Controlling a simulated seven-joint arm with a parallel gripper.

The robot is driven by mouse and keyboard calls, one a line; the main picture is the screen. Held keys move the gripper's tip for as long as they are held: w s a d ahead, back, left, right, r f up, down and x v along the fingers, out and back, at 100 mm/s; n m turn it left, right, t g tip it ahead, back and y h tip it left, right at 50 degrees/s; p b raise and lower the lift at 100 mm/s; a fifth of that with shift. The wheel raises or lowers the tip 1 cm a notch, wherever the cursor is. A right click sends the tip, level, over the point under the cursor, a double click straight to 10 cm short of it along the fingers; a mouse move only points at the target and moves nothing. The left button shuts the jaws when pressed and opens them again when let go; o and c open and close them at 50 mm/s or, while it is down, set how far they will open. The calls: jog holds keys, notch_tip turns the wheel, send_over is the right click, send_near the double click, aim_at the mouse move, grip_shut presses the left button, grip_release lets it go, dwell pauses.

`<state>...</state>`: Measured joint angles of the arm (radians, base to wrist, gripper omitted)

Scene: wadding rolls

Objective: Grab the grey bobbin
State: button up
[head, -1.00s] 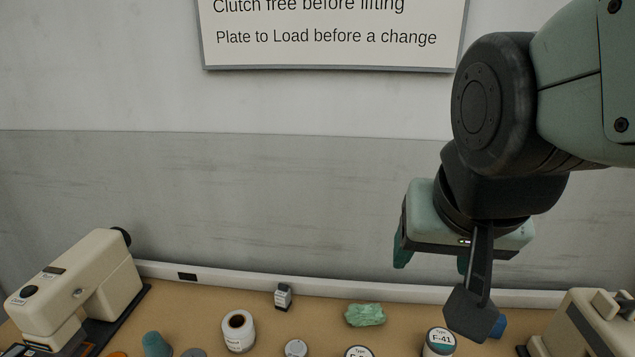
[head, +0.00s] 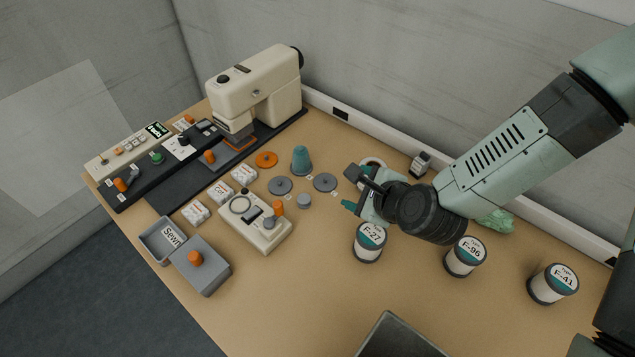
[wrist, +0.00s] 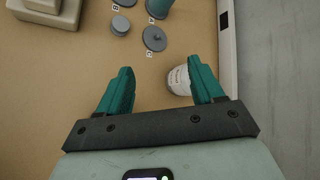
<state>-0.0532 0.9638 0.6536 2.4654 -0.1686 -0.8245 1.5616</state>
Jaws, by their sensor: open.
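Small round grey pieces lie on the tan table near its left middle. One is a short grey cylinder (head: 304,201), also in the wrist view (wrist: 120,26). Two are flat grey discs, a left one (head: 280,185) and a right one (head: 325,182) by letter C, which shows in the wrist view (wrist: 154,38). I cannot tell for sure which is the bobbin. My gripper (wrist: 158,67) is open, with nothing held between its teal fingers. It is right of these pieces in the head view, and they lie beyond its fingertips in the wrist view.
A white roll (wrist: 179,80) stands close beside the right finger in the wrist view. A teal cone (head: 301,160) and an orange disc (head: 266,159) are near the grey pieces. The F-27 roll (head: 369,242) stands below my gripper.

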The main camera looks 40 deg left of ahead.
jog(key=s+a+f+m+t+y, duration=0.25)
jog(key=s+a+m, duration=0.25)
jog(key=m, duration=0.6)
send_near(304, 199)
jog(key=shift+x, duration=4.35)
jog(key=c, duration=1.1)
